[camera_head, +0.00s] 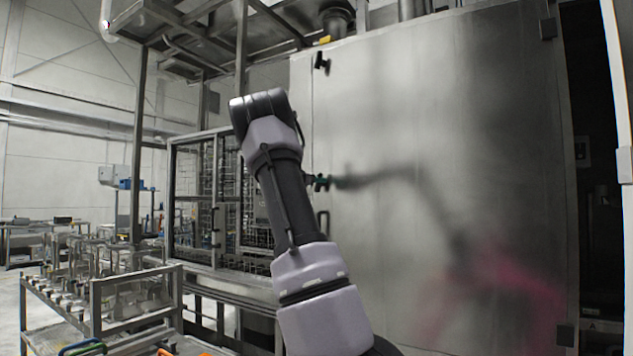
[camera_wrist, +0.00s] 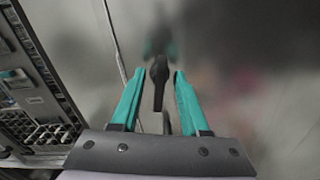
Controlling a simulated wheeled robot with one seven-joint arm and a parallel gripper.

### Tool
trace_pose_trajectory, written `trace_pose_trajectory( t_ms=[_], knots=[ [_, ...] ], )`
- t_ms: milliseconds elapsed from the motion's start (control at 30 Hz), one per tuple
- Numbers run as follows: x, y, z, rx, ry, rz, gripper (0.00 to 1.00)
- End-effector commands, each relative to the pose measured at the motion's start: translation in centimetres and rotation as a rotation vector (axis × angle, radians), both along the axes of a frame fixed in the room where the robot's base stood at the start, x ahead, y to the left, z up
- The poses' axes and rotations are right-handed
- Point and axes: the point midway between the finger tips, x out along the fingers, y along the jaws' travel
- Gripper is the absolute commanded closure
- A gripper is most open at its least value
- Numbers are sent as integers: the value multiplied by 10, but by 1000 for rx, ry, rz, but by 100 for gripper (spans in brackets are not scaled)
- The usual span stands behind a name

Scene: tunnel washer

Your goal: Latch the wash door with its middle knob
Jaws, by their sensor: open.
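The wash door (camera_head: 450,120) is a large brushed-steel panel that mirrors my arm; its left edge looks flush with the frame, though I cannot tell whether it is fully closed. The middle knob (camera_wrist: 158,82) is a black lever. In the wrist view it stands between the teal fingers of my gripper (camera_wrist: 159,72). The fingers are open, one on each side of the knob, and I see no clear contact. In the head view my gripper (camera_head: 318,183) is at the door's left edge, mostly hidden behind my arm, and the middle knob is hard to separate from it.
Another black knob (camera_head: 321,62) sits higher on the same edge, and a black handle (camera_head: 323,222) sits lower. A mesh cage (camera_head: 195,200) stands left of the door. A metal rack cart (camera_head: 100,310) stands at the lower left.

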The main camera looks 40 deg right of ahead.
Motion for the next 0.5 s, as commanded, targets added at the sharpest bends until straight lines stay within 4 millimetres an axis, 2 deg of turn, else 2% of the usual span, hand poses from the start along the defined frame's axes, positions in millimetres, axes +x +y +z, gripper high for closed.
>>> trace_pose_trajectory(
  t_ms=[233, 333, 367, 500],
  knots=[
    [0, 0, 0, 0, 0, 0, 55],
    [0, 0, 0, 0, 0, 0, 93],
    [0, 0, 0, 0, 0, 0, 100],
    [0, 0, 0, 0, -1, 0, 100]
  ],
)
